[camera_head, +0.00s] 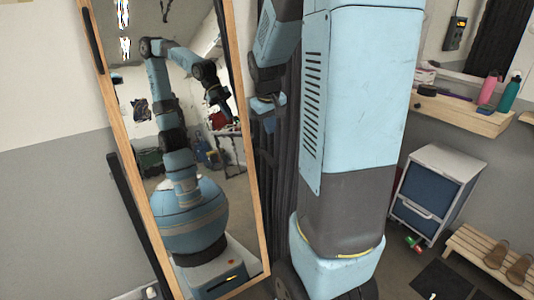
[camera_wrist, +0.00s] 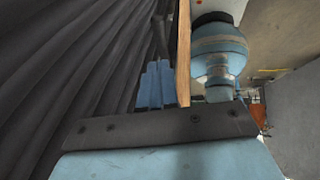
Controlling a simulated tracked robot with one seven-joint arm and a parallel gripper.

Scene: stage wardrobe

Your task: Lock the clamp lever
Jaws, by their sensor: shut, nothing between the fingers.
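No clamp lever can be made out with certainty. A dark, narrow upright piece (camera_wrist: 160,35) shows beside the mirror's wooden edge in the wrist view; I cannot tell whether it is the lever. The tall wood-framed mirror (camera_head: 247,150) leans in the head view, and its edge (camera_wrist: 183,60) also shows in the wrist view. A short black piece (camera_head: 93,40) sits on its upper left frame. My gripper (camera_head: 268,103) is shut and empty, by the mirror's right edge, in front of dark cloth. Its blue fingers (camera_wrist: 155,85) are together in the wrist view. My arm hides part of the scene.
Dark pleated cloth (camera_wrist: 60,70) hangs close beside my gripper. A blue-fronted drawer cabinet (camera_head: 432,190), a wooden shelf (camera_head: 460,117) with bottles, and a slatted bench (camera_head: 480,255) with brown shoes stand at the right. The mirror reflects my body and arm.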

